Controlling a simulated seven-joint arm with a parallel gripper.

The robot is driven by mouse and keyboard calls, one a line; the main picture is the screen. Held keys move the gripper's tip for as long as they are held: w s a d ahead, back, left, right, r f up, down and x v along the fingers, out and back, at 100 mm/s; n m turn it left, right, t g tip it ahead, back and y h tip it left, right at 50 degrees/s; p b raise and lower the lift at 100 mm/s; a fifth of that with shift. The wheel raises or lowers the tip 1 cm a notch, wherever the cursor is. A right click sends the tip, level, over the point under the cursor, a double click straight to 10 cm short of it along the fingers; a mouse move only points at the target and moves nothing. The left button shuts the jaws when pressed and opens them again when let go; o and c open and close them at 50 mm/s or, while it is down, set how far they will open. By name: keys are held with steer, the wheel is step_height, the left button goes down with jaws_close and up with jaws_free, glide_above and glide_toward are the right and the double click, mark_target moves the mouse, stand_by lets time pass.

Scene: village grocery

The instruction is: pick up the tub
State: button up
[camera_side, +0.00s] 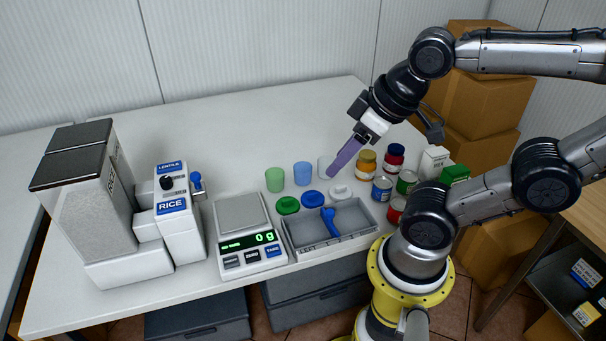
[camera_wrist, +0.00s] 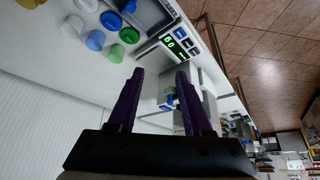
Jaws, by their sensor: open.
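Three small tubs stand in a row on the white table: a green tub (camera_side: 275,180), a blue tub (camera_side: 302,174) and a white tub (camera_side: 323,165). Their green, blue and white lids lie in front. My gripper (camera_side: 333,172) is tilted, its purple fingers overlapping the white tub's right edge in the side view; the gap between them is unclear. In the wrist view the fingers (camera_wrist: 160,74) are apart with nothing held. There the green tub (camera_wrist: 115,54), blue tub (camera_wrist: 96,40) and white tub (camera_wrist: 73,27) lie up and left of the fingertips.
A grey tray (camera_side: 350,240) holding a blue scoop (camera_side: 329,222) lies in front of the lids. A scale (camera_side: 245,225) reading 0 g and a rice dispenser (camera_side: 178,220) stand left. Jars (camera_side: 366,163), cans and cartons crowd the right. The back of the table is clear.

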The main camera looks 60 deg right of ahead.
steer(key=o, duration=0.8)
